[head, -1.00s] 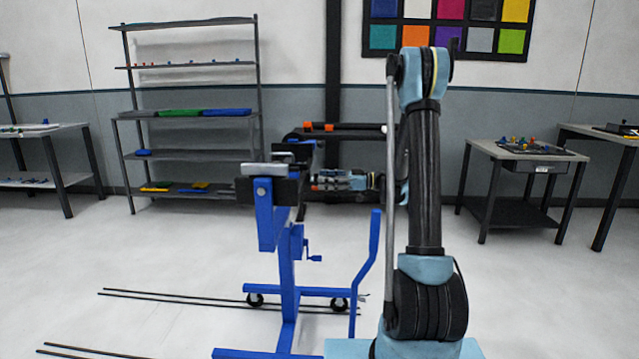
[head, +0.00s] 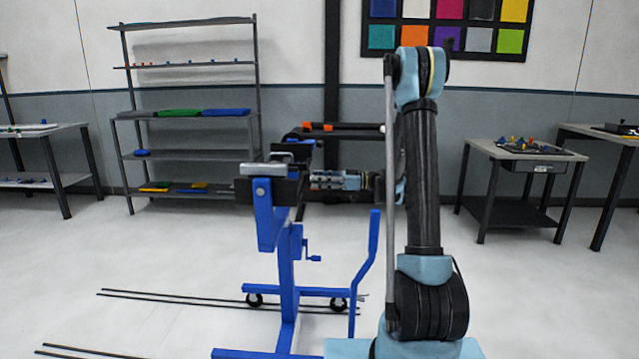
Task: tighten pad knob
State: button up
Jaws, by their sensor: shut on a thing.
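The blue stand (head: 288,262) stands left of my arm. Its top carries a black clamp head with a grey pad (head: 266,168). My gripper (head: 314,180) reaches in from the right, roughly level, with its fingertips close to the right side of the black head. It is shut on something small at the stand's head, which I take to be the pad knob. The knob itself is not distinct, being hidden by the fingers and too small to make out.
A bar with orange pieces (head: 318,126) lies behind the gripper. A blue crank (head: 312,258) and an upright blue handle (head: 368,262) stick out from the stand. Shelving (head: 186,155) and side tables (head: 520,150) stand farther back. The floor between is mostly clear.

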jog(key=shift+m, duration=0.3)
jog(key=m, duration=3.5)
jog(key=shift+d, duration=0.1)
jog(key=shift+f+m, duration=0.1)
jog(key=shift+m, duration=0.2)
jog(key=o, duration=1.1)
